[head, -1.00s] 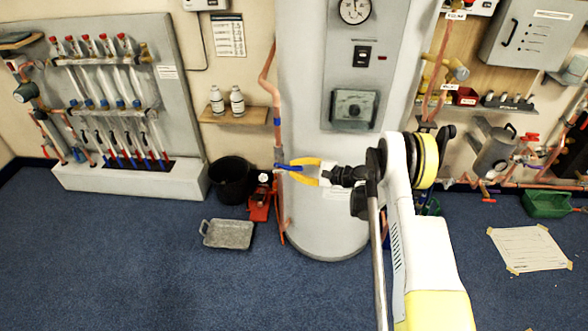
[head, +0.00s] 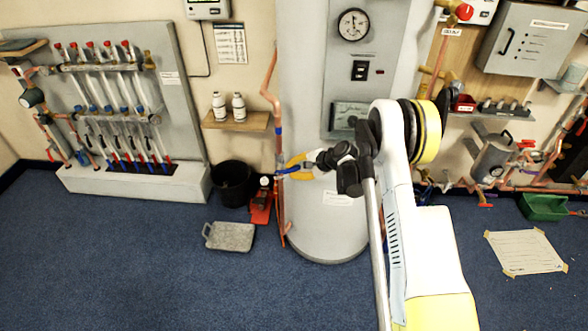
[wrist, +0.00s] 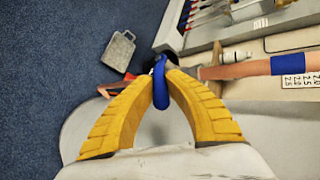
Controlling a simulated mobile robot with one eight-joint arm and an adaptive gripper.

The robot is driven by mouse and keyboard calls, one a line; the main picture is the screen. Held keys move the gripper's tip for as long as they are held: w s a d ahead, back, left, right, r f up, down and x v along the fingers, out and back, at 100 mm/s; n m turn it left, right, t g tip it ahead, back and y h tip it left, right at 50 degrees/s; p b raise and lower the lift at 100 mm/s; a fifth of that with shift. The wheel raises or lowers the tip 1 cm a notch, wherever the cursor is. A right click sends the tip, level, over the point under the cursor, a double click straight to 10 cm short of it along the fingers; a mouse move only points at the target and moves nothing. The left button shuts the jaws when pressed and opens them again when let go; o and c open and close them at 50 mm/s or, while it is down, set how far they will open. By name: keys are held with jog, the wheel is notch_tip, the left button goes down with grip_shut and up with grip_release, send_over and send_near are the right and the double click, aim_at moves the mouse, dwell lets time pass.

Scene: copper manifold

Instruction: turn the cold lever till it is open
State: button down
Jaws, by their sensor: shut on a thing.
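The cold lever (head: 284,171) is a small blue handle on the vertical copper pipe (head: 280,205) left of the grey cylinder. In the head view it points right from the pipe, roughly level. In the wrist view the blue lever (wrist: 160,82) stands between the two yellow fingertips. My gripper (head: 291,168) reaches in from the right and is shut on the lever; its fingers also show in the wrist view (wrist: 161,80). The valve body behind the lever is mostly hidden by the fingers.
The tall grey cylinder (head: 325,225) stands close behind my gripper. A black bucket (head: 231,185), a red object (head: 261,207) and a grey tray (head: 230,237) are on the floor at left. A shelf with two bottles (head: 238,122) is above. The blue carpet in front is open.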

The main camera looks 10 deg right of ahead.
aim_at(286, 170)
jog(key=r+h, duration=0.1)
jog(key=a+g+h+p, duration=0.1)
jog(key=shift+w+r+n+h, duration=0.2)
jog(key=shift+r+n+h, duration=0.15)
jog(key=shift+n+h, duration=0.05)
jog(key=shift+w+a+r+g+h+p, duration=0.1)
jog(key=shift+a+r+g+h+p, duration=0.1)
jog(key=shift+a+g+h+p, duration=0.25)
jog(key=shift+w+a+r+g+h+p, duration=0.1)
jog(key=shift+a+r+g+h+p, duration=0.1)
jog(key=shift+h, duration=0.45)
jog(key=shift+w+a+r+n+g+h, duration=0.15)
jog(key=shift+a+n+g+h, duration=0.25)
jog(key=shift+h, duration=0.6)
jog(key=shift+w+a+r+n+g+h, duration=0.2)
jog(key=shift+a+h, duration=0.4)
jog(key=shift+h, duration=0.4)
jog(key=shift+w+a+n+g+h, duration=0.2)
jog(key=shift+a+g+h, duration=0.25)
jog(key=shift+h, duration=0.55)
jog(key=shift+a, duration=0.1)
jog(key=shift+s, duration=0.1)
jog(key=c, duration=1.4)
grip_release()
jog(key=shift+r, duration=0.1)
